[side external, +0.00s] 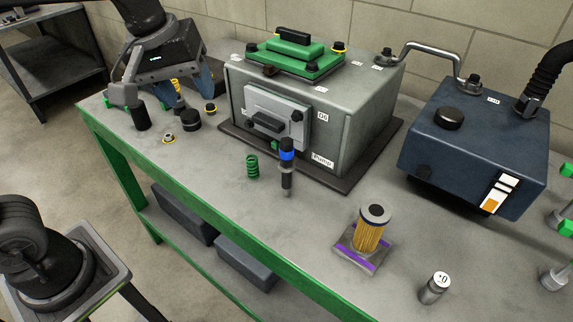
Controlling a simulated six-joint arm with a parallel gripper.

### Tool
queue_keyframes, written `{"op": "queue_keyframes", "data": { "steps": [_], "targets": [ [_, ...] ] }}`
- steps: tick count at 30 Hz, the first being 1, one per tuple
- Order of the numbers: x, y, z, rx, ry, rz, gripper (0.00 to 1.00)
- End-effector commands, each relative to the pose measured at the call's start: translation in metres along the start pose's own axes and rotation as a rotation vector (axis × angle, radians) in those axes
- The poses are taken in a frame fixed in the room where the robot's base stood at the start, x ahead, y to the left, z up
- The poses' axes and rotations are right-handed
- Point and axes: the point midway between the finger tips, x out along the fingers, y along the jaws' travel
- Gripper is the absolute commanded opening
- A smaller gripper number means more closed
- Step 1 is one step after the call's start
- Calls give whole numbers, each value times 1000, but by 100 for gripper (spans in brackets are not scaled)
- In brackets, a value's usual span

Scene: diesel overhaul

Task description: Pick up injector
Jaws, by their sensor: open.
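The injector (287,166) appears to be the slim upright part with a black top, a blue band and a dark metal lower body. It stands on the grey bench in front of the grey engine block, near the label reading "Pump". A small green piece shows beside its top. My gripper (165,98) is at the bench's far left end, well to the left of the injector. Its fingers are apart, above several small parts, and I see nothing held between them.
A green spring (252,167) stands just left of the injector. The engine block (359,118) rises close behind it. A yellow filter (370,232) on a plate and a metal cylinder (434,288) stand front right. A blue tank (473,145) is at the right.

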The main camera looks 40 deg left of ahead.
Motion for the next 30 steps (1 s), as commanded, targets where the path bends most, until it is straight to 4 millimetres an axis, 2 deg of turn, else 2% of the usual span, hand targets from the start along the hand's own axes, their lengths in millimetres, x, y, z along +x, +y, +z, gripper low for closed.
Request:
{"op": "queue_keyframes", "data": {
  "steps": [1, 6, 12, 15, 20, 30],
  "targets": [
    [5, 19, -7, -85, -29, -24, 55],
    [26, 75, -23, -416, -88, -118, 55],
    [54, 123, -27, -711, -103, -221, 55],
    [63, 134, -26, -793, -99, -250, 55],
    [74, 139, -24, -840, -96, -268, 55],
    [133, 126, -13, -840, -97, -269, 55]
  ]
}}
